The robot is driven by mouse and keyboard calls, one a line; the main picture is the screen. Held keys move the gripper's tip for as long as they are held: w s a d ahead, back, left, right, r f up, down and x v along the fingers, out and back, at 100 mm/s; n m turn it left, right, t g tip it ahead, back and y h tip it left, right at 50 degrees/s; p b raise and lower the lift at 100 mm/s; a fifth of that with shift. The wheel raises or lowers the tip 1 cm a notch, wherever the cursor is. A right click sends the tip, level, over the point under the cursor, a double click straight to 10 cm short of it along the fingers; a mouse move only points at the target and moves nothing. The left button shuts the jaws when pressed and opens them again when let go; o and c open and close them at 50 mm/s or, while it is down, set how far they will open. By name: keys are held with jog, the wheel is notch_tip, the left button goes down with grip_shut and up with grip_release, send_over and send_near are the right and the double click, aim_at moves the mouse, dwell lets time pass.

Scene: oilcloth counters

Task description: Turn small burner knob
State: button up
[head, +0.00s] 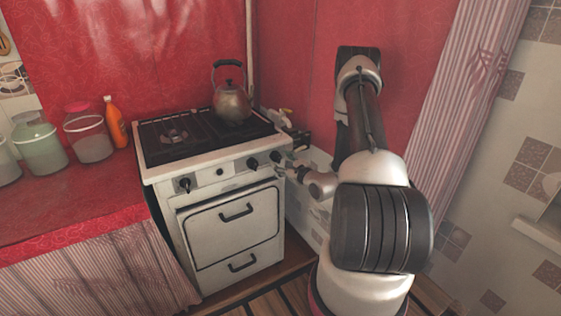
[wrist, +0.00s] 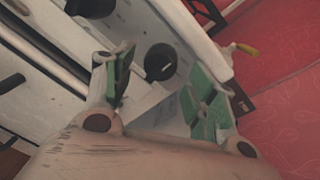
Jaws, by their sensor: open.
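The white stove (head: 155,175) has several black knobs along its front panel. One knob stands at the left (head: 185,184), a smaller round one is near the middle (head: 220,171), and two stand at the right, the inner right knob (head: 253,163) and the rightmost knob (head: 275,157). I see no label telling which is the small burner's. My gripper (head: 283,168) is at the panel's right end. In the wrist view my gripper (wrist: 160,72) is open and empty, its green-padded fingers on either side of a black knob (wrist: 161,62). I cannot tell whether they touch it.
A kettle (head: 232,103) stands on the hob's back right. A yellow-handled fitting (wrist: 245,49) is beside the stove's right edge, near my gripper. The oven door handle (head: 236,212) sticks out below the panel. Jars and an orange bottle (head: 115,122) stand on the left counter.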

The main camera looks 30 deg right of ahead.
jog(key=s+r, duration=0.1)
jog(key=s, duration=0.9)
jog(key=shift+d, duration=0.4)
jog(key=shift+s, duration=0.1)
jog(key=shift+c, duration=0.5)
